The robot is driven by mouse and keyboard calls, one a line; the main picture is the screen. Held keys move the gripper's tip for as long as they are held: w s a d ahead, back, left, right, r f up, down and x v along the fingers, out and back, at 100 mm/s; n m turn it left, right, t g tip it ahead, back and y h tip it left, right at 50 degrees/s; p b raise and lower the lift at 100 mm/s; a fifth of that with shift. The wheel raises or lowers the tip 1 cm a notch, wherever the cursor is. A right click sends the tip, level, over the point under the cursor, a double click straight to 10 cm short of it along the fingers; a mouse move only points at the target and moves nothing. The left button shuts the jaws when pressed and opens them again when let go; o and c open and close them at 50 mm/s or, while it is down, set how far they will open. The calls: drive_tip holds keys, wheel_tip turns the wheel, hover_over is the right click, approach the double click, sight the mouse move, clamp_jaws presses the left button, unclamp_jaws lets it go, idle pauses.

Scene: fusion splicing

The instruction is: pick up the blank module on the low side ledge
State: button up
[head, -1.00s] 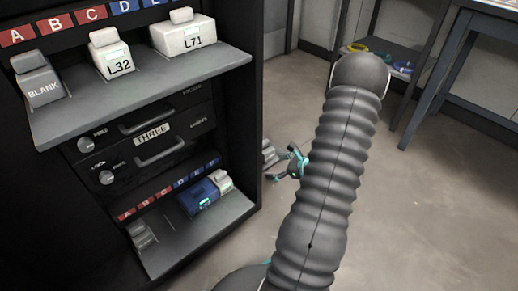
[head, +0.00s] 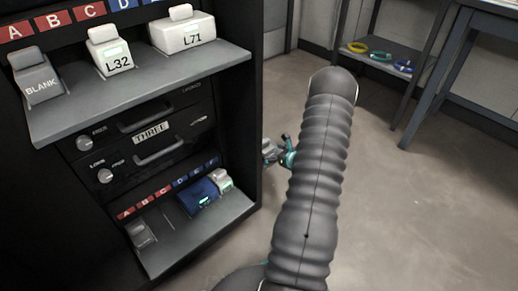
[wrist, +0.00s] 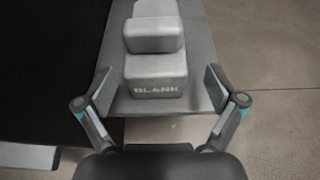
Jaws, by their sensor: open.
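The grey blank module (wrist: 156,58), with a raised block on top and the word BLANK on its front, sits on the narrow side ledge (wrist: 199,43) in the wrist view. My gripper (wrist: 158,88) is open, with one finger on each side of the module's front end. A gap shows between each finger and the module. In the head view my gripper (head: 286,153) is beside the cabinet's right side, partly hidden by my arm. The grey module and ledge (head: 269,150) there are only partly visible.
The dark cabinet (head: 258,110) has an upper shelf (head: 150,92) with another blank module (head: 38,80), L32 (head: 110,55) and L71 (head: 184,34). A lower shelf (head: 190,238) holds a blue module (head: 198,196) and others. Open floor (head: 410,210) lies to the right.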

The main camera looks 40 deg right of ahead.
drive_tip(key=shift+a+b+x, duration=0.2)
drive_tip(key=shift+b+x, duration=0.1)
drive_tip(key=shift+x, duration=2.3)
drive_tip(key=shift+f, duration=0.1)
drive_tip(key=c, duration=1.2)
